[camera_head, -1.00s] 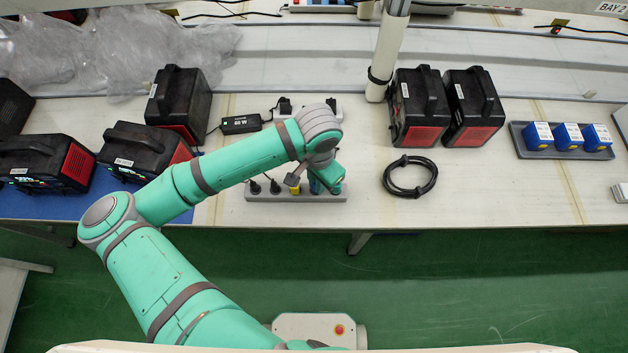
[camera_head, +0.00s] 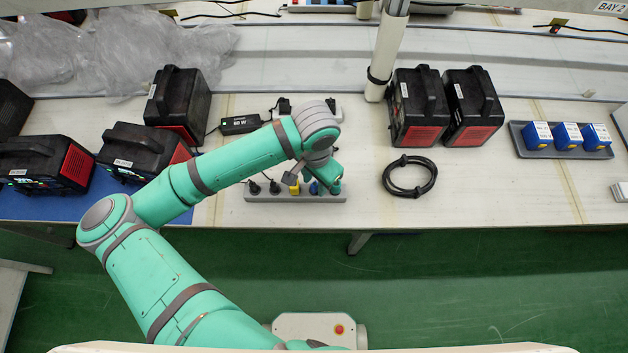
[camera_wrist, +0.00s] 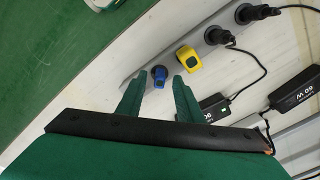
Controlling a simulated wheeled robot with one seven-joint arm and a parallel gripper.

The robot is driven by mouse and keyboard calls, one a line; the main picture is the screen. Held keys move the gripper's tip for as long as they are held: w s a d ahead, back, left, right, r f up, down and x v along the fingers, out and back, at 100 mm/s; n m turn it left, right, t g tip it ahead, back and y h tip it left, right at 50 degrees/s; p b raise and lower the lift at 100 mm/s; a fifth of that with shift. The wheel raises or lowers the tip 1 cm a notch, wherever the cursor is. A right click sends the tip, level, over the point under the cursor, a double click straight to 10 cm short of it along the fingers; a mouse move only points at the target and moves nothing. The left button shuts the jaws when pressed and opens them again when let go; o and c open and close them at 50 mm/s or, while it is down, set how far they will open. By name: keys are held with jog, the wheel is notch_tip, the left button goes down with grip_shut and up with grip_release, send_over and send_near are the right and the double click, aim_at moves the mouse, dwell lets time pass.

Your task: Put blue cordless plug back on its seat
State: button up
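The blue plug (camera_head: 314,187) stands at the grey socket strip (camera_head: 262,197), to the right of the yellow plug (camera_head: 295,188). In the wrist view the blue plug (camera_wrist: 160,77) shows between and just beyond my two green fingertips. I cannot tell whether it is fully seated. My gripper (camera_wrist: 160,76) is open, with a gap visible between each finger and the plug. In the head view my gripper (camera_head: 327,183) is over the right end of the strip and partly hidden by my wrist.
Black plugs (camera_head: 264,187) fill the strip's left end. A 60 W adapter (camera_head: 240,124) lies behind it. A coiled black cable (camera_head: 409,177) lies to the right. Black-and-red power units (camera_head: 418,107) stand further back. The table front between cable and right edge is clear.

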notch_tip(320, 180, up, 10)
dwell(0.4)
jog(key=shift+d, duration=0.1)
